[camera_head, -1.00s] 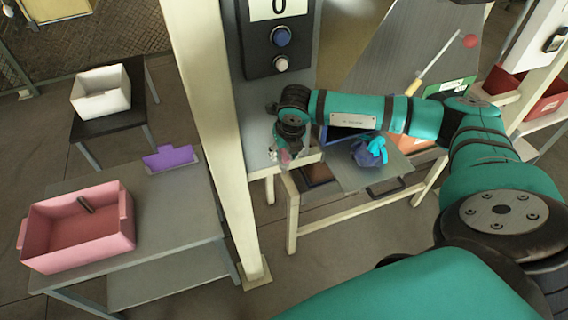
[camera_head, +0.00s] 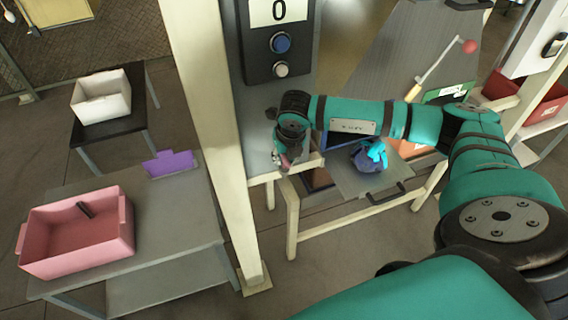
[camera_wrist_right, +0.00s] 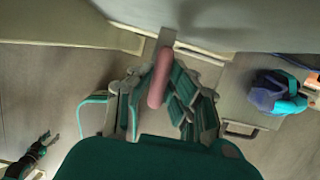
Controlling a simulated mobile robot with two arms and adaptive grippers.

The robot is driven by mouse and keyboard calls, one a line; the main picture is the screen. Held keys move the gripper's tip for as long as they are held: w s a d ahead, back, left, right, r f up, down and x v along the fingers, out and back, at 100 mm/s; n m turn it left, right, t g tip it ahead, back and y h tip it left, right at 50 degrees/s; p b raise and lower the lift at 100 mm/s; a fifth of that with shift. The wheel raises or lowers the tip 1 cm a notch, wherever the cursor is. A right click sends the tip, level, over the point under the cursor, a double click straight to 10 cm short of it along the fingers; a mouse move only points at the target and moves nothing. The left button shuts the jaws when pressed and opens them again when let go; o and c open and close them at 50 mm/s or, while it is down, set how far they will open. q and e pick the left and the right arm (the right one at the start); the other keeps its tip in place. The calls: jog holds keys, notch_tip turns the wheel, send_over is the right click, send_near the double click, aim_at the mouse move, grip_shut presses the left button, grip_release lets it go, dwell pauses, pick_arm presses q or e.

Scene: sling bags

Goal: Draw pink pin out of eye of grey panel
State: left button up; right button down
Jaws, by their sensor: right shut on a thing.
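The pink pin (camera_wrist_right: 160,78) lies between the fingers of my right gripper (camera_wrist_right: 163,98) in the right wrist view. The gripper is shut on it, and in the head view the right gripper (camera_head: 284,160) hangs at the lower edge of the grey panel (camera_head: 262,135). The pin's far end is close to a small grey tab (camera_wrist_right: 167,36) by the panel edge. I cannot tell whether the pin is still inside an eye; the eye itself is not clear. A small dark claw, apparently my left gripper (camera_wrist_right: 48,143), shows at the lower left of the wrist view.
A blue and purple sling bag (camera_head: 369,156) rests on a grey tray right of the gripper. A cream post (camera_head: 215,130) stands left of the panel. Further left are a pink bin (camera_head: 75,260) and a purple holder (camera_head: 170,163) on a table, and a white bin (camera_head: 100,105).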

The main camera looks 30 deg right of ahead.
jog(key=shift+r+p, duration=1.7)
jog(key=shift+r, duration=1.95)
jog(key=shift+w+r, duration=0.15)
jog(key=shift+r, duration=0.15)
